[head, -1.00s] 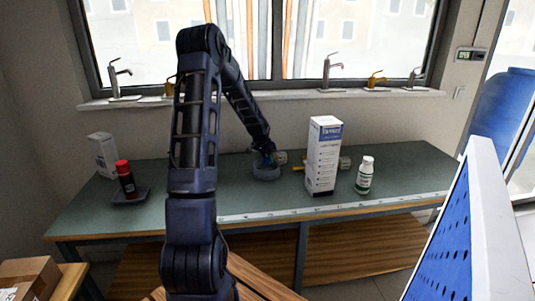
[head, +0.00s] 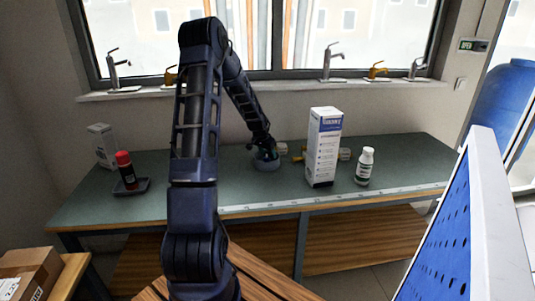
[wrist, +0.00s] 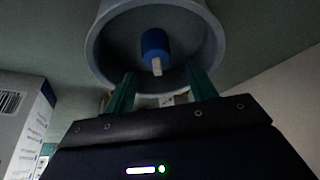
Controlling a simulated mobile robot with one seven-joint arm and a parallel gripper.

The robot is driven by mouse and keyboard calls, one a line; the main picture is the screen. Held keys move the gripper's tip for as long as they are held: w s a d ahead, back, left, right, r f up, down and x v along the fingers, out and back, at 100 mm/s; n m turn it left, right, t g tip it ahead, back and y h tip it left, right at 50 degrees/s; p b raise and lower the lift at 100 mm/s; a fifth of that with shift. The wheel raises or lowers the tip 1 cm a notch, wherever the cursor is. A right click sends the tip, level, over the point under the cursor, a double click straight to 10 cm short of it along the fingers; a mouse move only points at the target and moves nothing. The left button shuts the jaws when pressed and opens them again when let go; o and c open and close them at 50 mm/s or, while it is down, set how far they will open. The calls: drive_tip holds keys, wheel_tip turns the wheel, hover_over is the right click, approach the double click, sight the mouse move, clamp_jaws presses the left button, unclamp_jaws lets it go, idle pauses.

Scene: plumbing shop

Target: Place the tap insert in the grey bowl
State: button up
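The tap insert, a blue cylinder with a pale stem (wrist: 155,44), shows inside the grey bowl (wrist: 96,45) in the wrist view. The bowl (head: 266,165) stands on the green bench top in the head view, under the end of my arm. My gripper (wrist: 160,76) has its two teal fingers spread at the bowl's rim. The insert shows between and just beyond the fingertips, with a gap on each side. In the head view the insert and fingertips are too small and dark to make out.
A tall white-blue box (head: 323,148) and a white bottle with a green label (head: 364,167) stand right of the bowl. A red-capped can (head: 126,171) stands on a dark tray at the left. Small fittings (head: 281,148) lie close behind the bowl. The bench front is mostly clear.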

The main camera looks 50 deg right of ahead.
sight(267, 157)
drive_tip(key=shift+r, duration=0.1)
idle(0.4)
drive_tip(key=shift+r, duration=3.45)
drive_tip(key=w+a+r+n+t, duration=0.1)
drive_tip(key=w+a+r+n, duration=0.1)
drive_tip(key=w+a+r, duration=0.45)
drive_tip(key=w+a+r+n+t, duration=0.1)
drive_tip(key=w+a+r, duration=0.2)
drive_tip(key=a, duration=0.6)
drive_tip(key=w+a+r+n+y, duration=0.1)
drive_tip(key=a+r+n, duration=0.15)
drive_tip(key=a, duration=0.45)
drive_tip(key=w+a+r+n+t, duration=0.1)
drive_tip(key=w+a+r, duration=0.1)
drive_tip(key=a+r, duration=0.35)
drive_tip(key=w+a+r+n+y, duration=0.1)
drive_tip(key=a+n, duration=0.1)
drive_tip(key=a, duration=0.7)
drive_tip(key=s+a+r+n+y, duration=0.1)
drive_tip(key=s+a+n, duration=0.3)
drive_tip(key=s+a, duration=0.4)
drive_tip(key=s+a+r+n+t+y, duration=0.1)
drive_tip(key=s+a+n, duration=0.4)
drive_tip(key=a, duration=1.7)
drive_tip(key=s+r, duration=0.1)
drive_tip(key=s, duration=0.3)
drive_tip(key=shift+s+r+t, duration=0.15)
drive_tip(key=shift+r+t, duration=0.15)
drive_tip(key=shift+r, duration=0.05)
